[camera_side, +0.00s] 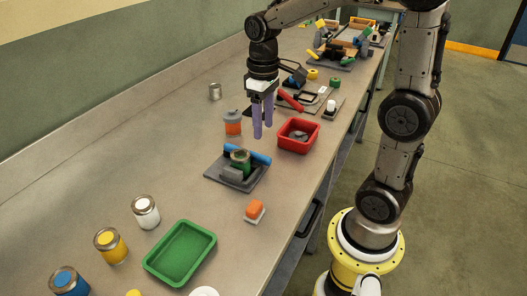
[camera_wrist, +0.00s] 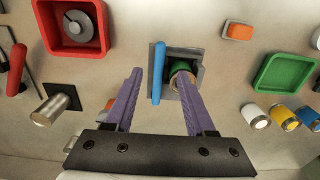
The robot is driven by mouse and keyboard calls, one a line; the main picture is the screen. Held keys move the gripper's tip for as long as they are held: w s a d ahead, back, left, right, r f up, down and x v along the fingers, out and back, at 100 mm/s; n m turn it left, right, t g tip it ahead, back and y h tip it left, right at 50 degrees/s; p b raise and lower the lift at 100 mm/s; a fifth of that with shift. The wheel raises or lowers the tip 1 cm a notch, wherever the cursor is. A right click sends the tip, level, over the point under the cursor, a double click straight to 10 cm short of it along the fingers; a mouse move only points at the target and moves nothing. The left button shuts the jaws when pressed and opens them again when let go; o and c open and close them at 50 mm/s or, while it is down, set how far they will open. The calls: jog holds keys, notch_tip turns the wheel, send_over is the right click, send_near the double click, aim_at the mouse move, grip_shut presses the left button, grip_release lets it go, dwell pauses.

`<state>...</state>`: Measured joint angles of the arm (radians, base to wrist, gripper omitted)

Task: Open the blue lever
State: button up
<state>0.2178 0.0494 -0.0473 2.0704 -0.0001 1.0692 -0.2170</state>
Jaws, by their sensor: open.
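The blue lever (camera_side: 258,157) is a bar lying along one side of a dark grey base plate (camera_side: 218,171). A green round part (camera_side: 240,159) and a grey block (camera_side: 233,174) sit beside it on the plate. The wrist view shows the blue lever (camera_wrist: 158,72) as a straight bar, with the green part (camera_wrist: 180,68) to its right. My gripper (camera_side: 262,132) has two purple fingers pointing down, held above and behind the plate in the side view. In the wrist view my gripper (camera_wrist: 160,75) is open and empty, with the lever appearing between its fingertips. They look apart from the lever.
An orange block (camera_side: 255,211), a green tray (camera_side: 160,266) and several paint cans are nearer the camera. A wall edges the bench.

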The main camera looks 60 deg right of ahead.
aim_at(264, 156)
notch_tip(264, 156, down, 9)
jog(key=shift+f, duration=0.1)
dwell(0.4)
grip_shut()
dwell(1.3)
